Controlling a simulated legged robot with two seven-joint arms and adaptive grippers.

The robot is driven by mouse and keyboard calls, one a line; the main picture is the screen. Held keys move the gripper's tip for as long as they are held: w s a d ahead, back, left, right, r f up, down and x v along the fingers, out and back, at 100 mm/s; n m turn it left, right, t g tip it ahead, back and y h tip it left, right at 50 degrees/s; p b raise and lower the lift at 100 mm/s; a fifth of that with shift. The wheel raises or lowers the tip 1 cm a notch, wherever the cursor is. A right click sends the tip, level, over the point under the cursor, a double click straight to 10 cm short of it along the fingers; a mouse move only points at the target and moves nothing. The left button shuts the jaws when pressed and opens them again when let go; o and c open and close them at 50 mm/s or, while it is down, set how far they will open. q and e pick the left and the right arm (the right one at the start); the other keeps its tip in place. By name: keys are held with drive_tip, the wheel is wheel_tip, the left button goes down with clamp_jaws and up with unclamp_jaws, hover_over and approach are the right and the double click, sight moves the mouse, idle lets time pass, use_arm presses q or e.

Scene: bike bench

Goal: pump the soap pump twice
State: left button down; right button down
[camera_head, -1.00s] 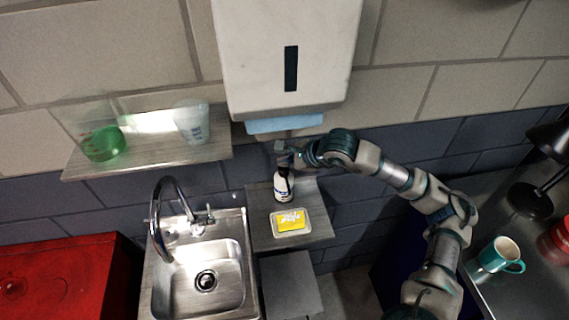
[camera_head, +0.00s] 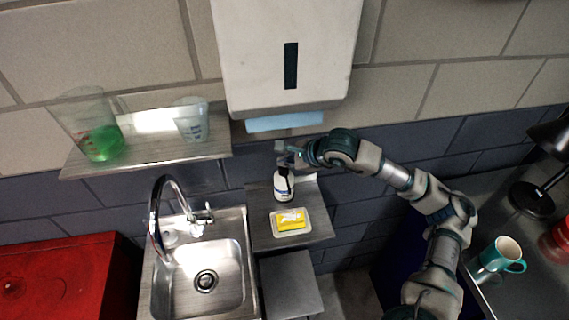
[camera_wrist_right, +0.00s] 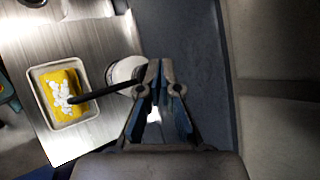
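The soap pump (camera_head: 283,187) is a white bottle with a dark label and black pump head, standing on a small grey shelf beside the sink. In the right wrist view its white body (camera_wrist_right: 125,72) is partly hidden behind my fingers, and its black spout (camera_wrist_right: 102,93) points left over a yellow sponge (camera_wrist_right: 63,90). My right gripper (camera_head: 283,149) is at the top of the pump; the wrist view shows its fingertips (camera_wrist_right: 161,68) together, over the pump head. I cannot tell whether they touch it. My left gripper is not in view.
The sponge sits in a white dish (camera_head: 306,228) with white patches on top. A steel sink (camera_head: 225,258) with tap is left. A towel dispenser (camera_head: 290,60) hangs above the gripper. A wall shelf (camera_head: 150,150) holds a green-filled jug and a cup. A teal mug (camera_head: 497,257) stands right.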

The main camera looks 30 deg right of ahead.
drive_tip(key=shift+s+a+f, duration=0.1)
drive_tip(key=shift+s+f, duration=0.1)
drive_tip(key=shift+f, duration=0.35)
drive_tip(key=shift+r, duration=0.1)
drive_tip(key=shift+w+r, duration=0.1)
drive_tip(key=shift+r, duration=0.05)
drive_tip(key=r+p, duration=0.1)
drive_tip(key=r, duration=0.2)
drive_tip(key=r+p, duration=0.2)
drive_tip(key=r, duration=0.1)
drive_tip(key=shift+w, duration=0.2)
drive_tip(key=shift+r, duration=0.3)
drive_tip(key=shift+f, duration=0.1)
idle(0.4)
